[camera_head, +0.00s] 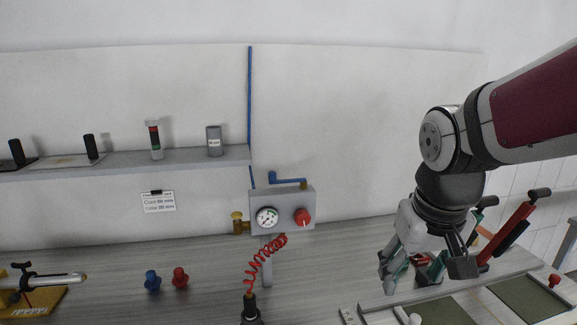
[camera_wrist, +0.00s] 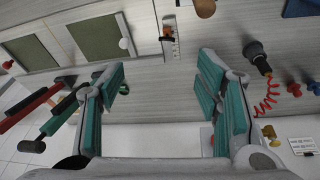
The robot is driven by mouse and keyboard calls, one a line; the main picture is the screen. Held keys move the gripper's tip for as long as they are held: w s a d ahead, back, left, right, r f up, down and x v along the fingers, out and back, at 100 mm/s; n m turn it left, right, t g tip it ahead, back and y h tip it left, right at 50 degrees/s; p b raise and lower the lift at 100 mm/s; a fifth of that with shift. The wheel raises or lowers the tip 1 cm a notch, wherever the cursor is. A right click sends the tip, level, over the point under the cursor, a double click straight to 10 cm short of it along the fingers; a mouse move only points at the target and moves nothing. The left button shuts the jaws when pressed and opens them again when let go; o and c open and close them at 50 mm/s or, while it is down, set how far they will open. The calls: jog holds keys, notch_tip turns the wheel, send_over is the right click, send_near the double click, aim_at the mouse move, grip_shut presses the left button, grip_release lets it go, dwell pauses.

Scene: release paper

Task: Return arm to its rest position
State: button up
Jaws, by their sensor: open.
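My arm reaches in from the upper right of the head view, and my gripper (camera_head: 425,276) hangs above the right part of the grey workbench (camera_head: 335,268). The gripper is open, with its fingers wide apart. In the wrist view my gripper (camera_wrist: 160,78) shows teal pads on both sides, and only the bench and wall show between them. It holds nothing. The gripper hides part of the bench and some things behind it.
A gauge box (camera_head: 283,211) with a red coiled hose (camera_head: 262,262) stands left of the gripper. Red-handled tools (camera_head: 508,232) stand close at its right. Green panels (camera_head: 528,298) lie at the front right. A shelf (camera_head: 120,160) runs along the wall.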

jog(key=s+r+t, duration=0.2)
jog(key=s+r, duration=0.1)
jog(key=s, duration=0.8)
jog(key=shift+s+a+r+t+y, duration=0.2)
jog(key=shift+s+r+t+y, duration=0.1)
jog(key=shift+s+r+y, duration=0.1)
jog(key=shift+a, duration=0.25)
jog(key=shift+a, duration=0.1)
